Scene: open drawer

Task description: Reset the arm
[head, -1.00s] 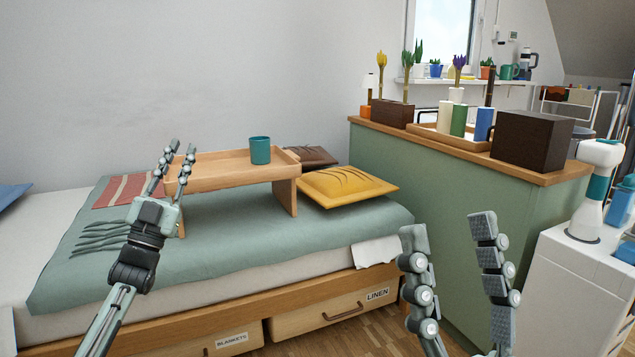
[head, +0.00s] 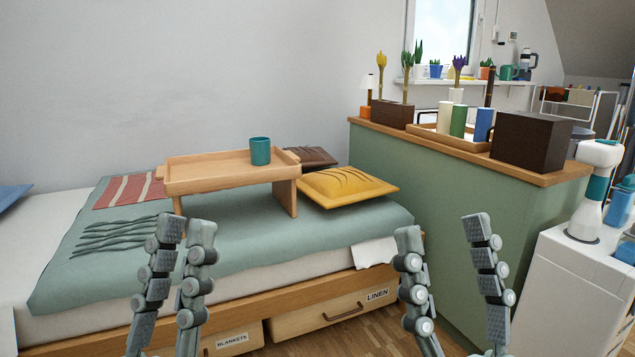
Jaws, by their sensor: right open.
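My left gripper (head: 186,232) points up in front of the bed's near edge. Its two fingers stand close side by side with nothing seen between them, and the angle hides how far apart they are. My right gripper (head: 442,234) points up in front of the green cabinet and the bed's corner. Its fingers are apart and it is empty. Neither gripper is seen touching anything.
The bed (head: 70,320) has a LINEN drawer (head: 330,314) and a BLANKETS drawer (head: 232,342) below. A wooden bed tray (head: 215,175) holds a teal cup (head: 260,151). A green cabinet (head: 440,215) and a white unit (head: 565,290) stand at the right.

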